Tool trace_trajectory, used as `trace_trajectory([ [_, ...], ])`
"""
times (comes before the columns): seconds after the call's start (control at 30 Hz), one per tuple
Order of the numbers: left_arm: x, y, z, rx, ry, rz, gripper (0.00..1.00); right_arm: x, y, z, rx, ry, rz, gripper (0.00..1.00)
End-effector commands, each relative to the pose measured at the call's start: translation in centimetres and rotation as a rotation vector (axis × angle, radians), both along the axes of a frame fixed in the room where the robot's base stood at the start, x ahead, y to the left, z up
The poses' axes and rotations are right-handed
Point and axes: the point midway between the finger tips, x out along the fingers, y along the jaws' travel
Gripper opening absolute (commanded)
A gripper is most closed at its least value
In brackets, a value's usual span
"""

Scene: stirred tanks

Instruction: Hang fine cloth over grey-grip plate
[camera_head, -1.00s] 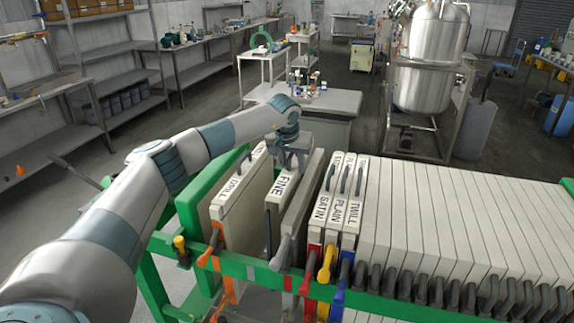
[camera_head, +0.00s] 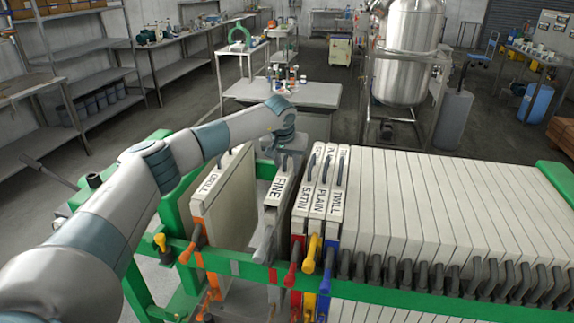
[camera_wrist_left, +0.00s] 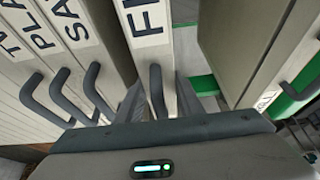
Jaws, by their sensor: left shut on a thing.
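The fine cloth (camera_head: 280,188), pale with a black FINE label, is upright in the rack in the head view. My left gripper (camera_head: 289,156) is shut on its dark loop handle at the far end of its top. The wrist view shows the loop (camera_wrist_left: 157,88) between my left fingers (camera_wrist_left: 160,102). The grey-grip plate (camera_head: 264,242) shows its grey handle at the near rail, directly below the cloth. The cloth lines up with this plate and hides most of it; I cannot tell whether it is fully seated. My right gripper is out of view.
The DRILL plate (camera_head: 222,205), with an orange grip, stands left across a gap. SATIN (camera_head: 304,200), PLAIN (camera_head: 320,200) and TWILL (camera_head: 337,203) stand close on the right, before a tight row of pale plates (camera_head: 430,200). A green rail (camera_head: 228,268) runs along the front.

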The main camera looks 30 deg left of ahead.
Motion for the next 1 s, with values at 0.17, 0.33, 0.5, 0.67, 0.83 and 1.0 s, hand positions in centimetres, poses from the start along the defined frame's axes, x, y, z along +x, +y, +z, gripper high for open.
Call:
trace_trajectory([
  [0.17, 0.0, 0.0, -1.1, -0.001, -0.002, 0.001, 0.0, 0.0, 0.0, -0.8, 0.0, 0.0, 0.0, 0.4],
  [0.33, 0.0, 0.0, -1.5, -0.001, -0.002, 0.001, 0.0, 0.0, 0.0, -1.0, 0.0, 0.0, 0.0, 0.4],
  [0.5, 0.0, 0.0, -1.6, -0.001, -0.002, 0.001, 0.0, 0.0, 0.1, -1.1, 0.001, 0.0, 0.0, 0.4],
  [0.67, 0.0, 0.0, -1.6, -0.001, -0.002, 0.001, 0.0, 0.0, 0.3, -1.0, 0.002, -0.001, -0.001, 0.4],
  [0.83, 0.0, 0.0, -1.6, -0.001, -0.001, 0.001, 0.55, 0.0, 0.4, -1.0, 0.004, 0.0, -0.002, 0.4],
  [1.0, 0.0, 0.0, -1.6, -0.001, -0.001, 0.001, 0.55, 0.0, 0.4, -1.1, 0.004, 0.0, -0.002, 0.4],
])
